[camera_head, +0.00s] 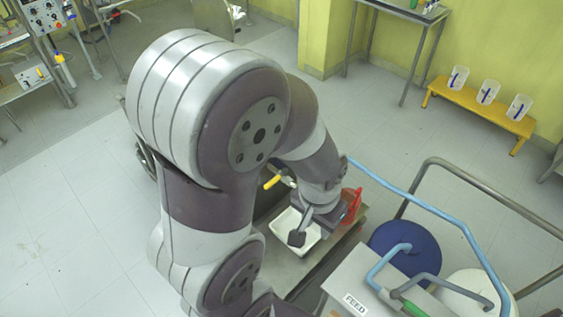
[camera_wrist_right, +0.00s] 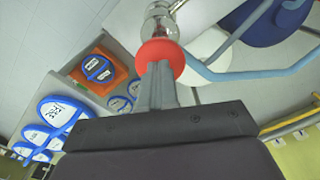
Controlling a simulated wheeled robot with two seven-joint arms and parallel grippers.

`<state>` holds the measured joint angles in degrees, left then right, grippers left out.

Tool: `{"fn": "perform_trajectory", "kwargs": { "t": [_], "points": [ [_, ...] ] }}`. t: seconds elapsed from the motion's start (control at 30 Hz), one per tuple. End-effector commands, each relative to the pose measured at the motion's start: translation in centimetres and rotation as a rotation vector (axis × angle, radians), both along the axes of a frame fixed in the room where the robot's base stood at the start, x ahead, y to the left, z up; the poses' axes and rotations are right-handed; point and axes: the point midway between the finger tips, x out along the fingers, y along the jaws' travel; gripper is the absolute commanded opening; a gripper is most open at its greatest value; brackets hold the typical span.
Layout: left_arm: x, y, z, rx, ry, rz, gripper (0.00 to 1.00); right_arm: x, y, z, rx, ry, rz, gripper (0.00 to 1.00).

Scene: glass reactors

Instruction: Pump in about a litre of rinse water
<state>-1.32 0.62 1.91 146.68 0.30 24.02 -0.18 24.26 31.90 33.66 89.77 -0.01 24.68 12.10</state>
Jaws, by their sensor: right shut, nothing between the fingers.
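The task's rinse water and pump are not plainly identifiable. A grey box labelled FEED (camera_head: 356,303) stands at the lower right in the head view, with a light blue hose (camera_head: 430,208) and a green-gripped handle (camera_head: 412,308) by it. The hose also shows in the right wrist view (camera_wrist_right: 235,76). My left gripper (camera_head: 303,226) is over a white tray (camera_head: 311,243); its finger gap is unclear. My right gripper (camera_wrist_right: 158,80) is shut and empty, its tips in front of a red round part (camera_wrist_right: 160,52) below clear glass (camera_wrist_right: 160,20). Whether they touch is unclear.
A blue drum (camera_head: 405,248) and a white drum (camera_head: 468,292) stand beside a metal rail (camera_head: 490,193). A yellow bench (camera_head: 470,103) holds three clear beakers. An orange box (camera_wrist_right: 97,62) and blue-rimmed tags (camera_wrist_right: 58,112) show in the wrist view.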

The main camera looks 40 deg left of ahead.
Motion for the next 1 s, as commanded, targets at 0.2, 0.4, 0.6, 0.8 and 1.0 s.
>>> {"fn": "perform_trajectory", "kwargs": {
  "t": [0.2, 0.4, 0.6, 0.8, 1.0],
  "points": [
    [0.0, 0.0, -1.8, 0.000, 0.000, 0.000, 0.34, -0.1, 0.0, -2.4, 0.001, 0.002, 0.000, 0.00],
    [0.0, 0.0, -3.0, 0.000, 0.000, 0.000, 0.34, 0.0, 0.0, -4.1, 0.001, 0.002, 0.000, 0.00],
    [0.0, 0.0, -4.2, 0.000, 0.000, 0.000, 0.34, 0.0, 0.0, -5.8, 0.001, 0.001, 0.000, 0.00],
    [0.0, 0.0, -4.5, 0.000, 0.000, 0.000, 0.34, -0.1, 0.0, -6.2, 0.001, 0.002, 0.000, 0.00],
    [0.0, 0.0, -3.3, 0.000, 0.000, 0.000, 0.34, 0.0, 0.0, -4.8, 0.001, 0.001, 0.000, 0.00]
  ]
}}
